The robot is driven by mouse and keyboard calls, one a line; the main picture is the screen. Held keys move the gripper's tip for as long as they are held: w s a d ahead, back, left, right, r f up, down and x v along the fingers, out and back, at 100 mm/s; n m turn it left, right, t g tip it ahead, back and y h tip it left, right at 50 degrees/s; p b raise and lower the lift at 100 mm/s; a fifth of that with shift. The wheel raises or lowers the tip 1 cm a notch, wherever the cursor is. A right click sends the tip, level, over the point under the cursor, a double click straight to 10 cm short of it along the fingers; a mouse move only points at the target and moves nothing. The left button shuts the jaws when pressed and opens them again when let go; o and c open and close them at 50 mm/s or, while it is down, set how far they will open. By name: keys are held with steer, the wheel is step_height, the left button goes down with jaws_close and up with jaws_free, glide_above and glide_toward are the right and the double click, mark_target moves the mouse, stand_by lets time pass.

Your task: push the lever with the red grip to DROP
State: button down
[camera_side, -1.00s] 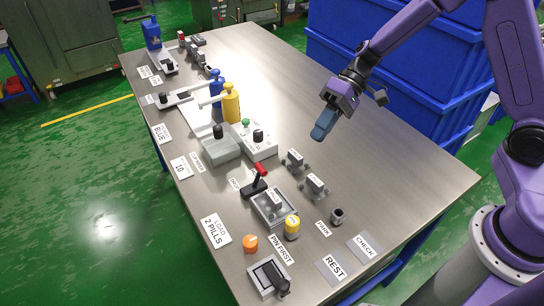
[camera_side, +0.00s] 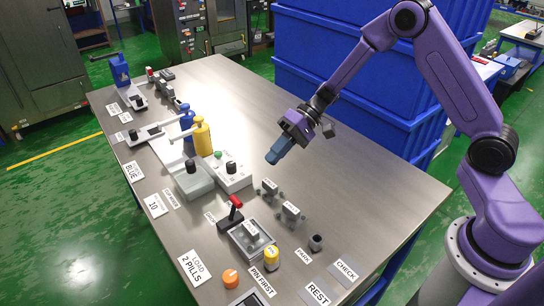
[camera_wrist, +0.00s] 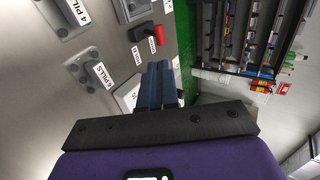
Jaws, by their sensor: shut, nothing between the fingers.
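The lever with the red grip (camera_side: 235,202) stands on a dark base (camera_side: 229,221) beside a clear-lidded grey box; its black stem leans a little to the right in the side view. In the wrist view the red grip (camera_wrist: 159,35) shows above my fingers, with small white labels beside it; I cannot tell for sure which reads DROP. My gripper (camera_side: 273,160), with blue fingers, is shut and empty. It hangs above the table, up and to the right of the lever, apart from it. The closed fingers also show in the wrist view (camera_wrist: 161,80).
Two small grey fixtures (camera_side: 291,213) stand between my gripper and the front right. The clear-lidded box (camera_side: 250,238), a yellow cylinder (camera_side: 271,258) and an orange cap (camera_side: 230,278) are near the lever. A yellow bottle (camera_side: 202,138) stands further back. The table's right side is clear.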

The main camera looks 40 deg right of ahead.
mark_target(236, 198)
steer(key=x, duration=1.1)
steer(key=shift+a+f, duration=0.1)
steer(key=shift+a, duration=0.05)
steer(key=shift+a, duration=0.1)
steer(key=shift+a+h, duration=0.15)
steer(key=shift+h, duration=0.25)
